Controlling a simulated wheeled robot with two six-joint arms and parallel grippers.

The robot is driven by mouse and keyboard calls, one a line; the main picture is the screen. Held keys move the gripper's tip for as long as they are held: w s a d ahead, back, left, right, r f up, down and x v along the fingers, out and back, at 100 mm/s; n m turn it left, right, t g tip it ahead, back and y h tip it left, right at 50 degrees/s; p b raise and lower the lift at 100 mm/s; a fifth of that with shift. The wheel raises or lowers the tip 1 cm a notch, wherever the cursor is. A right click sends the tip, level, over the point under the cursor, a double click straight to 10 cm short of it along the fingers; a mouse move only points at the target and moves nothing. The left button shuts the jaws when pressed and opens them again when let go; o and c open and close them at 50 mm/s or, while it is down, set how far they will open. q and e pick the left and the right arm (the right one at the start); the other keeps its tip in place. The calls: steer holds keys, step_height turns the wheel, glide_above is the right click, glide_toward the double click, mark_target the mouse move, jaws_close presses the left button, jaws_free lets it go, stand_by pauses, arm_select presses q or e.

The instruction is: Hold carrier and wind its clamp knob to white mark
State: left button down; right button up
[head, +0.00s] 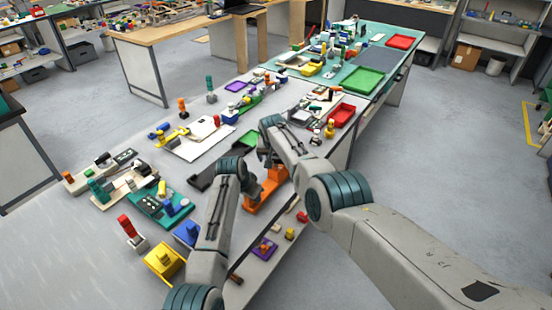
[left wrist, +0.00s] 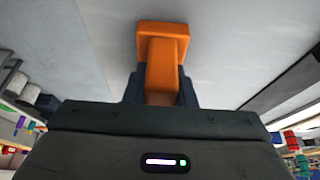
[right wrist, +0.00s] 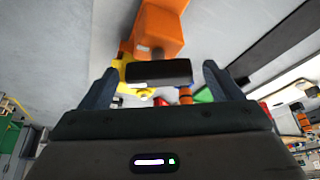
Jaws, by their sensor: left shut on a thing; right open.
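The orange carrier (head: 268,192) stands near the front edge of the table, partly hidden by my arms. My left gripper (left wrist: 160,82) is shut on the carrier; in the left wrist view an orange upright part (left wrist: 162,65) with a wider block sits between its fingers. In the right wrist view the carrier (right wrist: 160,25) shows at the top. A black bar-shaped knob (right wrist: 158,72) lies between the fingers of my right gripper (right wrist: 160,78), which is open with gaps on both sides. The white mark cannot be made out surely.
A black tray (head: 203,180) lies left of the carrier. A red tray (head: 342,115) and a green tray (head: 363,82) lie farther back.

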steer(key=shift+f, duration=0.2)
steer(key=c, duration=1)
steer(key=o, duration=1)
steer(key=o, duration=0.3)
steer(key=shift+r, duration=0.2)
steer(key=shift+s+a+r, duration=0.1)
steer(key=shift+s+r, duration=0.05)
steer(key=shift+r, duration=0.25)
steer(key=shift+v, duration=3.4)
